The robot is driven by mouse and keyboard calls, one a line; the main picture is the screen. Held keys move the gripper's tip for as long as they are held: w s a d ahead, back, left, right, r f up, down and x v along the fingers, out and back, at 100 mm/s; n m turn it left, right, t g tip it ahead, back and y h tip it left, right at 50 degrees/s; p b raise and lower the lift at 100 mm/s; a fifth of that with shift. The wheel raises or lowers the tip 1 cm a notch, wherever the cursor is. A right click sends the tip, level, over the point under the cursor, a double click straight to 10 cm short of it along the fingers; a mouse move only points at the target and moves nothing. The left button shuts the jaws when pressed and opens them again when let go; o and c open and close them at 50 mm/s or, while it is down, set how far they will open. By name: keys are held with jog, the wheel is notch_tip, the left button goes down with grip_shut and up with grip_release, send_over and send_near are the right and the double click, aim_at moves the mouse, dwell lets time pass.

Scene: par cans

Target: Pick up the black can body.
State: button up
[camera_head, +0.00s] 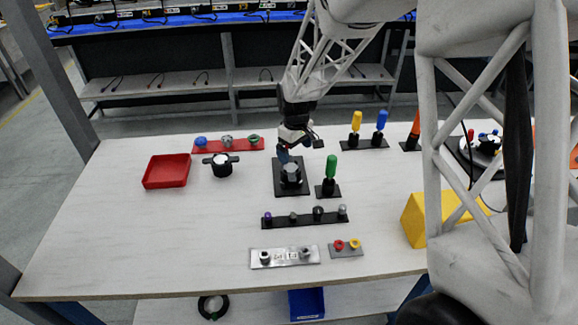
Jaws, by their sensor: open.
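A black can body (222,169) with a pale round top and a side arm at each side stands upright on the white table, right of the red tray. My gripper (301,150) is open and hangs over the table, to the right of this can. It is close above a grey cylinder (291,174) on a square black base plate (278,189), and partly hides its far side. Nothing shows between the fingers. A clear gap lies between my gripper and the black can body.
A red tray (148,171) and a red strip (196,149) of small parts flank the can. A green-handled tool (332,168) stands right of the base plate. Black (274,221) and silver (259,264) strips lie nearer. The front left table is clear; a yellow block (413,222) is right.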

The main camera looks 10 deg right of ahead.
aim_at(291, 168)
jog(key=shift+n, duration=0.3)
jog(key=w+f, duration=0.1)
jog(key=w+a+f, duration=0.1)
jog(key=f, duration=0.1)
jog(key=shift+w+a+f, duration=0.1)
jog(key=shift+w+f, duration=0.1)
jog(key=shift+f, duration=0.05)
jog(key=shift+f, duration=1.25)
jog(key=shift+f, duration=2.65)
jog(key=c, duration=1.1)
